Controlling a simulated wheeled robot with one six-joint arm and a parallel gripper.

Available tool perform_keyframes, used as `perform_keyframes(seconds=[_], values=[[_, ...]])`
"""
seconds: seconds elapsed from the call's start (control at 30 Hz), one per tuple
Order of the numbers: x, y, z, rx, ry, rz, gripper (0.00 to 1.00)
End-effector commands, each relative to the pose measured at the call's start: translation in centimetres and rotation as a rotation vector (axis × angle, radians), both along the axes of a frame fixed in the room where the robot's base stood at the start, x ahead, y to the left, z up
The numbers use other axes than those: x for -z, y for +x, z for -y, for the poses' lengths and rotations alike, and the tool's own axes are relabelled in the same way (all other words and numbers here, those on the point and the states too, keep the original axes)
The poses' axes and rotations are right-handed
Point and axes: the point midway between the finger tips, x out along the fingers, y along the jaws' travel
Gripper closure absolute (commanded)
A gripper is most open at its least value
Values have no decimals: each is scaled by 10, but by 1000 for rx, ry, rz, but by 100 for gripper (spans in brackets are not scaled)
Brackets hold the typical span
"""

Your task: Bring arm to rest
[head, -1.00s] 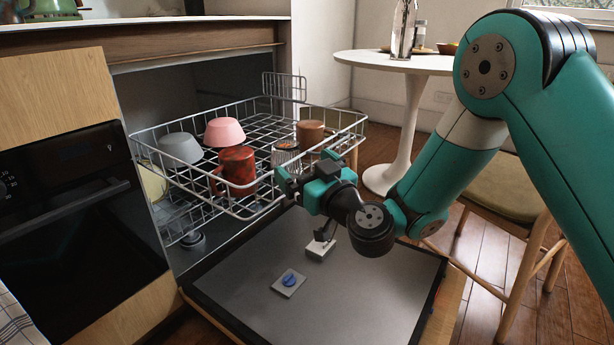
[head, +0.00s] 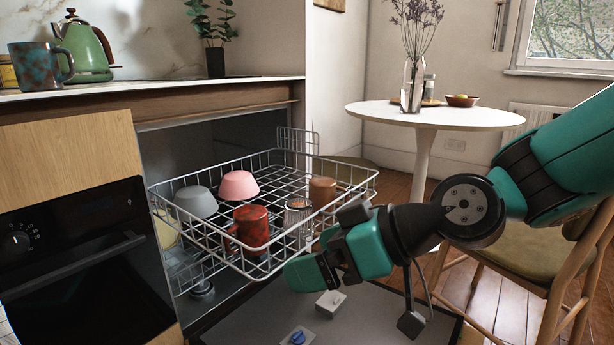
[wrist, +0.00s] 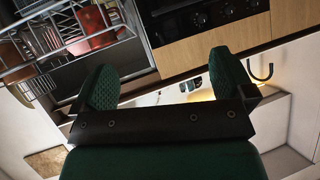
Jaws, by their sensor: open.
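My gripper (head: 318,262) is in front of the dishwasher's upper rack, above the lowered door, in the head view. In the wrist view my gripper (wrist: 168,88) has its two green fingers spread wide, with nothing between them. The arm reaches in from the right of the head view, and the gripper points left. The gripper looks close to the rack's front edge; I cannot tell whether they touch.
The pulled-out rack (head: 222,258) holds a red mug (head: 250,228), a pink bowl (head: 238,185), a grey bowl (head: 196,201), a glass (head: 298,216) and a brown cup (head: 322,190). The open door (head: 375,315) lies below. A chair (head: 520,262) and round table (head: 440,116) stand right.

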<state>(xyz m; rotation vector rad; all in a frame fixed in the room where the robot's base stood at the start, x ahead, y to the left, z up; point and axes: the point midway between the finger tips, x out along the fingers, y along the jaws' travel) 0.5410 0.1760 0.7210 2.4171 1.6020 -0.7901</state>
Motion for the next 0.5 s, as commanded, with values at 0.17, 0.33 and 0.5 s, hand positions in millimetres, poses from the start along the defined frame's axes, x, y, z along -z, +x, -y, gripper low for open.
perform_keyframes(seconds=[0.17, 0.33, 0.5], values=[[-1, -67, 56, 56, -265, -280, 0], [1, -119, 108, 187, -470, -504, 0], [-33, -141, 132, 263, -555, -605, 0]])
